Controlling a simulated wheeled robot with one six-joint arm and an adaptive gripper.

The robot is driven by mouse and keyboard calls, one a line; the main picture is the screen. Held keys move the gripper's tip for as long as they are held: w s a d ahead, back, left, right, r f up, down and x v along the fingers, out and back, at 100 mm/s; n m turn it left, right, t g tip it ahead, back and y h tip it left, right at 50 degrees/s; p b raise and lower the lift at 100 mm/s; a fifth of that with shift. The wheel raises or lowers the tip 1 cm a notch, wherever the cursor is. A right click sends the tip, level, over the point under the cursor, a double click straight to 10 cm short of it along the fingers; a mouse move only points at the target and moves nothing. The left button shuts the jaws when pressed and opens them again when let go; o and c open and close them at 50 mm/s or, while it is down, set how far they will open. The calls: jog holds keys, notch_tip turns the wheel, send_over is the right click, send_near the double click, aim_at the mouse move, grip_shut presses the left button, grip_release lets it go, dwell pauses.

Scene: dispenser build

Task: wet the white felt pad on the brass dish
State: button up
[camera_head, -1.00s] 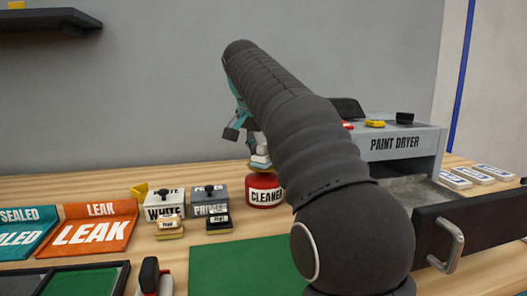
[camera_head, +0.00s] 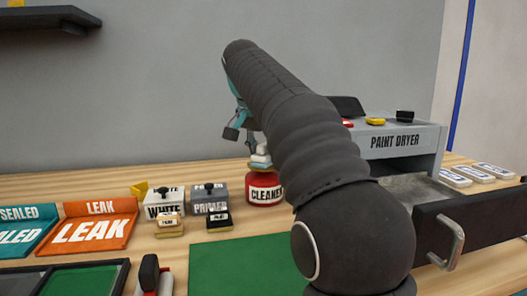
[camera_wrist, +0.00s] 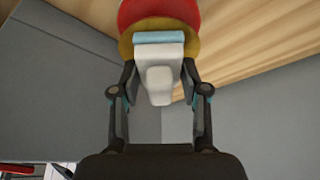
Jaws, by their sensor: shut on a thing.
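The red can labelled CLEANER (camera_head: 265,190) stands on the bench, with the brass dish (camera_head: 252,166) on its top. In the wrist view the red can (camera_wrist: 158,10) and the brass dish (camera_wrist: 126,44) show at the top. My gripper (camera_wrist: 159,72) is shut on the pad's pale grey-white body (camera_wrist: 160,80). A pale blue layer (camera_wrist: 159,37) at the pad's far end lies over the dish. In the head view the pad (camera_head: 261,158) is at the dish; I cannot tell whether it presses on it. My arm hides part of the gripper.
The PAINT DRYER (camera_head: 395,142) stands at right behind my arm, its drawer (camera_head: 450,225) pulled out. An orange LEAK tray (camera_head: 92,232) is farther left. A green mat (camera_head: 235,268) lies in front.

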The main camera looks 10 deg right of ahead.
notch_tip(320, 180, up, 3)
jog(key=p, duration=0.3)
jog(key=shift+r+p, duration=0.45)
jog(key=shift+r, duration=1.55)
